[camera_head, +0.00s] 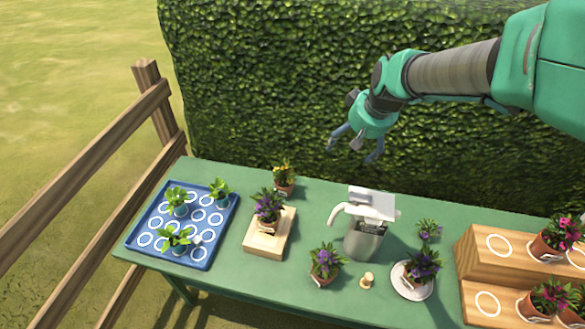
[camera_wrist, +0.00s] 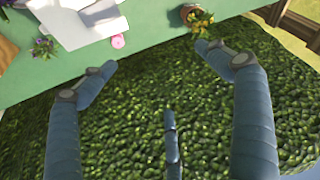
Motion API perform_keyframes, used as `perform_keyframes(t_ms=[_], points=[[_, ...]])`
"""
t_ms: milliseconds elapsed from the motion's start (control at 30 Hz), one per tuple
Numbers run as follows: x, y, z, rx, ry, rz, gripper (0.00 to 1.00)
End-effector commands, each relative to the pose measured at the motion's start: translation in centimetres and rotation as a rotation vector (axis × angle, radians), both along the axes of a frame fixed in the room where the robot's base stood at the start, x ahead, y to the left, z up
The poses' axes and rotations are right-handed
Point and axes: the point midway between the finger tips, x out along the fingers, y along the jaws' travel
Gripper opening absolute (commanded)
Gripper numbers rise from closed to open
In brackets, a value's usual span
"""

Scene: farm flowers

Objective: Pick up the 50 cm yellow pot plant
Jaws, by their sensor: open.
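The yellow-flowered plant (camera_head: 284,179) stands upright in a small terracotta pot at the back edge of the green table, left of the middle. In the wrist view the yellow plant (camera_wrist: 198,17) shows at the top, right of centre, just beyond one fingertip. My gripper (camera_head: 354,148) is open and empty, in the air in front of the hedge, above and to the right of the yellow plant. Its fingers (camera_wrist: 156,58) are spread wide in the wrist view, with nothing between them. Any label on the pot is too small to read.
A hedge (camera_head: 290,80) rises behind; a wooden fence (camera_head: 155,105) stands left.

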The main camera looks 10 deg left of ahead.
Motion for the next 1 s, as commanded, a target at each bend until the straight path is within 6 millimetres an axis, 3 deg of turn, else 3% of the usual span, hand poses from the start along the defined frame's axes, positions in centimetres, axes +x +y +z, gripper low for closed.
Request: perform_keyframes(t_ms=[200,500,800,1000], points=[[4.4,5.1,-5.6,-0.007,0.012,0.075,0.89],[8.9,12.1,-14.1,-0.015,0.02,0.17,0.89],[11.4,18.4,-23.1,-0.027,0.025,0.255,0.89],[11.9,20.5,-26.4,-0.032,0.026,0.283,0.89]])
